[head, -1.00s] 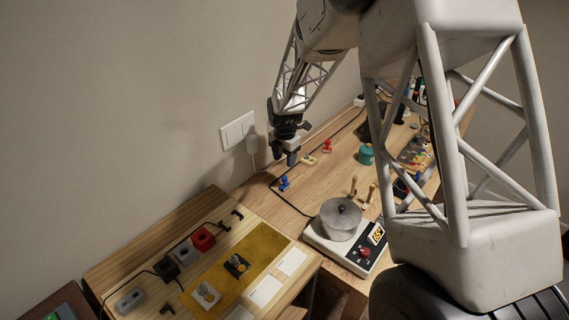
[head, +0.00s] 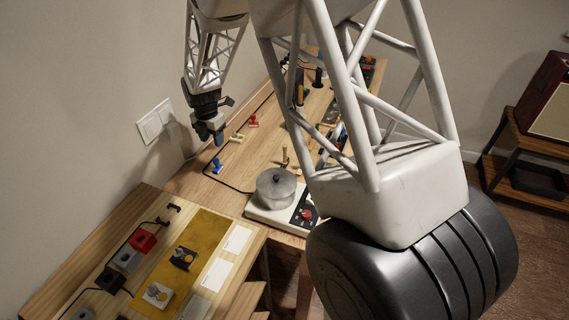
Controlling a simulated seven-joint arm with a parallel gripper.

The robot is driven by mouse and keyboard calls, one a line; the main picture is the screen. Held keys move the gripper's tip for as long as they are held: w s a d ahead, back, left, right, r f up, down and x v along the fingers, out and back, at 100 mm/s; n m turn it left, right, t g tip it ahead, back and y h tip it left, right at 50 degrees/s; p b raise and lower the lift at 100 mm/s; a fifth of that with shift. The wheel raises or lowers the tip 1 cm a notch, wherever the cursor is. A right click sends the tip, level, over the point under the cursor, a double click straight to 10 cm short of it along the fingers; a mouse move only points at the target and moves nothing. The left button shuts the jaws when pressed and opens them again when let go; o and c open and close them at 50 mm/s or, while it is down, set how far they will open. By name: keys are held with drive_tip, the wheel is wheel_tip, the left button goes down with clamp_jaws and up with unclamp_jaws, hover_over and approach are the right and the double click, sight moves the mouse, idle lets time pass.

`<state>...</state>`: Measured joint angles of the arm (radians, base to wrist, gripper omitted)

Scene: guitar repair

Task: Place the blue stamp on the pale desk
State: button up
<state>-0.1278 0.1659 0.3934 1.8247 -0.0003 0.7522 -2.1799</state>
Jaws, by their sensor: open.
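The blue stamp (head: 217,166) stands on the brown wooden workbench (head: 205,187), near its wall-side edge and beside a black cable. My gripper (head: 214,138) points down just above the stamp in the picture. Its fingers are dark, open and hold nothing. There looks to be a gap between fingertips and stamp, but I cannot tell how large. A lighter wooden desk (head: 135,210) fills the lower left, which looks like the pale desk; it carries a yellow mat (head: 205,228).
A metal pot (head: 276,187) sits on a white hotplate (head: 290,215). Red (head: 253,121) and yellow (head: 237,137) stamps stand farther back. A red block (head: 142,241) and grey and black pieces lie on the lighter desk. My arm hides part of the workbench.

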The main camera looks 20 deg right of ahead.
drive_tip(key=s+d+r+m+t, duration=0.1)
drive_tip(key=s+d+r+m, duration=0.2)
drive_tip(key=s+r+m, duration=0.55)
drive_tip(key=s+d+r+m, duration=0.3)
drive_tip(key=s+r+m, duration=0.2)
drive_tip(key=s+r, duration=0.55)
drive_tip(key=s+d+r+m, duration=0.1)
drive_tip(key=s+m, duration=0.5)
drive_tip(key=s, duration=0.6)
drive_tip(key=s+d+r+m+t, duration=0.1)
drive_tip(key=s+d+m, duration=0.2)
drive_tip(key=s+m, duration=0.4)
drive_tip(key=shift+s+r+t, duration=0.3)
drive_tip(key=shift+s+r, duration=0.1)
drive_tip(key=shift+s, duration=2.65)
